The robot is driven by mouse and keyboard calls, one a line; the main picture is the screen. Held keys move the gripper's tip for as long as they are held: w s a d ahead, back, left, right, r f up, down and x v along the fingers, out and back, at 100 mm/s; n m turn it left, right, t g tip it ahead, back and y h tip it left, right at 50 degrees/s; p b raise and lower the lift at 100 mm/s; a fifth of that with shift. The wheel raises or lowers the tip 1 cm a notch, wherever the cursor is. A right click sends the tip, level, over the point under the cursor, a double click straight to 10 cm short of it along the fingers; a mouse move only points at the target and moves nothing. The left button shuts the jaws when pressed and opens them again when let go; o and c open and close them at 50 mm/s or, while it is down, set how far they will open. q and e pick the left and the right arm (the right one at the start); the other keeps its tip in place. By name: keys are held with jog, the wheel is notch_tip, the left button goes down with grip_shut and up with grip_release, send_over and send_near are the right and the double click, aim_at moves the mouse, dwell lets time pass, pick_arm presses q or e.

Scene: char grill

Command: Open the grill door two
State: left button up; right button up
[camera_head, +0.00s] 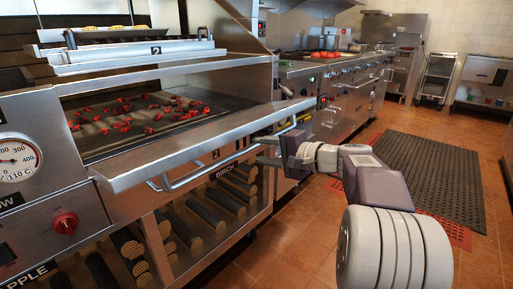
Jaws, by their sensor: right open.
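The steel charcoal grill has a front panel marked 2 (216,154) under its sloping steel ledge (200,142). A long bar handle (192,176) runs along this front. A second 2 is on the raised steel part (156,50) above the firebox. Red embers (130,115) show through the opening between them. My right gripper (264,150) is open at the right end of the handle, with its fingers pointing left toward the grill. I cannot tell whether the fingers touch or straddle the bar. My left gripper is not in view.
Under the grill are racks of logs (215,205) marked BIRCH. A temperature dial (15,158) and red knob (65,222) are at the left. A steel cooking line (345,85) continues to the right. A black floor mat (440,175) lies on open tiled floor.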

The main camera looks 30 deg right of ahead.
jog(key=p+v, duration=0.1)
jog(key=v, duration=0.5)
jog(key=shift+s+p, duration=0.3)
jog(key=shift+p, duration=0.1)
jog(key=shift+r, duration=0.15)
